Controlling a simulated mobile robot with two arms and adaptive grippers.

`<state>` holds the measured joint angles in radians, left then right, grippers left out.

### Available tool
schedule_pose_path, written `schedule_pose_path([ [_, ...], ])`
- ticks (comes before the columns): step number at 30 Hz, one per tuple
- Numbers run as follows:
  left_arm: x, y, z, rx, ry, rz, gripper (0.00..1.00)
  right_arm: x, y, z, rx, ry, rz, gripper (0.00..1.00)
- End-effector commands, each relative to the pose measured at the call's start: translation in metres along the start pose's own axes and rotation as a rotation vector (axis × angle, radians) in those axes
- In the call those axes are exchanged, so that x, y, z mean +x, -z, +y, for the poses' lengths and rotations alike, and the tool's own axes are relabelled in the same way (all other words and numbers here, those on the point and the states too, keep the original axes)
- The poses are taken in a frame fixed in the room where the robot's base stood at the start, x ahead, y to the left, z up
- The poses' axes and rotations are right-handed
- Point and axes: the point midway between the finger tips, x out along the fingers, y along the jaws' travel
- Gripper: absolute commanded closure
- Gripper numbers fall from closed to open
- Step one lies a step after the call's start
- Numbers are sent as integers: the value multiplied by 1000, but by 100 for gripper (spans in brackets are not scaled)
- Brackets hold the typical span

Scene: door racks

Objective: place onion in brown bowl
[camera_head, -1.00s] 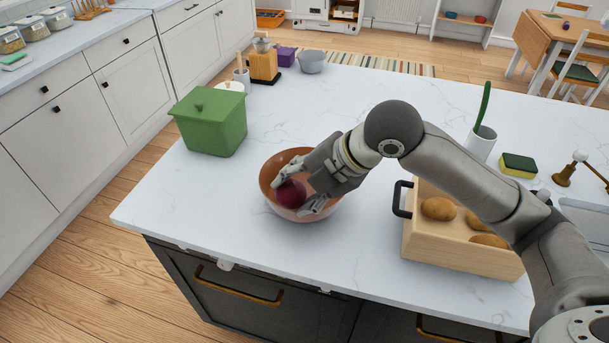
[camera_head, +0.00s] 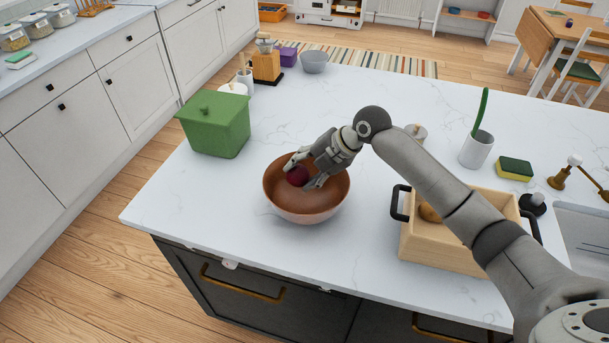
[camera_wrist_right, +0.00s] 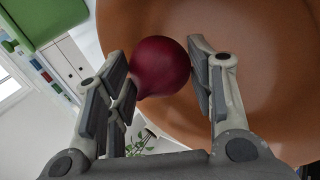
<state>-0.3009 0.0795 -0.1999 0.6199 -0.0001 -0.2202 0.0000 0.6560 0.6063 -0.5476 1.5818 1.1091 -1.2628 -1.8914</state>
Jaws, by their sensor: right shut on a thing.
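A dark red onion (camera_head: 298,176) is between the fingers of my right gripper (camera_head: 304,176), which is shut on it. The brown bowl (camera_head: 308,208) stands upright on the white counter. In the head view the onion shows over the far part of the bowl's opening. In the right wrist view the onion (camera_wrist_right: 160,67) sits between both fingers (camera_wrist_right: 165,85), with the bowl's brown inner wall (camera_wrist_right: 265,50) behind it. I cannot tell whether the onion touches the bowl. My left gripper is not in view.
A green lidded box (camera_head: 215,126) stands left of the bowl. A wooden crate (camera_head: 440,252) with black handles, holding a potato (camera_head: 429,213), stands to the right under my arm. A white cup (camera_head: 477,150) and a sponge (camera_head: 515,168) are farther right. The counter in front is clear.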

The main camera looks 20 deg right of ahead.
Motion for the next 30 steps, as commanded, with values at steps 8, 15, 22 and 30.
schedule_pose_path([
  [8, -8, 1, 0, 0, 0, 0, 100, 16, -12, -4, 2, 1, 1, 75],
  [15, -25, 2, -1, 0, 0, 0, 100, 36, -14, -21, 1, -2, -1, 75],
  [22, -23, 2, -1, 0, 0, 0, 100, 38, -14, -22, 0, -2, -2, 75],
  [30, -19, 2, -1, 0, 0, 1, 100, 40, -14, -25, 0, -1, -2, 41],
])
